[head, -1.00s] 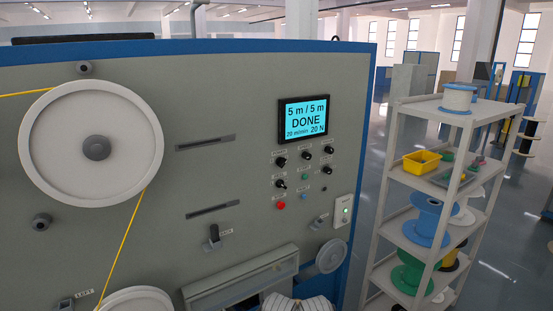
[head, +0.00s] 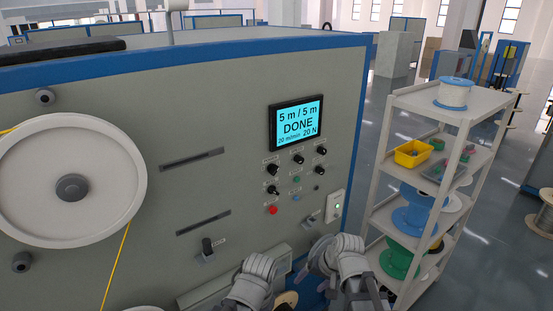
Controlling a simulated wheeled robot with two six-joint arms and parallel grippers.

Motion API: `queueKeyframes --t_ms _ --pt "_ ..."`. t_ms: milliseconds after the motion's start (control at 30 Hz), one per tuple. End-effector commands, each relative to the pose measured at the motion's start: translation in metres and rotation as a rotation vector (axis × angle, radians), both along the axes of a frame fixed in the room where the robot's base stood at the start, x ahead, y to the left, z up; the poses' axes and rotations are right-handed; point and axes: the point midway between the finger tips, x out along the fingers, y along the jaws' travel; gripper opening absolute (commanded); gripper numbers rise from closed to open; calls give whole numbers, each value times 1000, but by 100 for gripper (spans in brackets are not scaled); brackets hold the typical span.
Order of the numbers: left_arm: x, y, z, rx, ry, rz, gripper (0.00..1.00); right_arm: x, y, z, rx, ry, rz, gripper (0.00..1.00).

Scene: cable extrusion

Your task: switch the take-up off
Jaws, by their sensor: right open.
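The grey machine front has a control panel with several black knobs (head: 298,160), a red button (head: 272,210), a green button (head: 296,179) and a blue button (head: 296,197). Their small labels are too small to read, so I cannot tell which one is the take-up's. The display (head: 297,122) above reads "5 m / 5 m DONE, 20 m/min 20 N". My right gripper (head: 312,281) is open at the bottom, below the panel and apart from the controls. My left gripper is not visible.
A large white wheel (head: 112,180) with a yellow cable (head: 117,264) is at the left. A black lever (head: 207,246) sticks out below a slot. A shelf rack (head: 393,170) with spools and a yellow bin (head: 412,153) stands at the right, past the machine's blue edge.

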Motion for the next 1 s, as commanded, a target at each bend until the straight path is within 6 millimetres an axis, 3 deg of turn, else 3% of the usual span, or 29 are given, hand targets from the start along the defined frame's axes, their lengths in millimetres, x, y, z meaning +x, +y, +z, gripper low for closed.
queueKeyframes --t_ms 33,167,300,500,700,1000 --pt "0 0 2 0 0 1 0 19 10 10 85 -28 -54 78" --pt "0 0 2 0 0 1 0 63 43 41 351 -87 -219 78" --pt "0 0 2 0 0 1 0 114 71 90 695 -112 -430 78" --pt "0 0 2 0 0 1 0 174 75 158 1154 -65 -719 78" --pt "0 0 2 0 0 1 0 206 60 194 1433 9 -899 78" --pt "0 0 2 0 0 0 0 215 53 205 1529 45 -959 78"
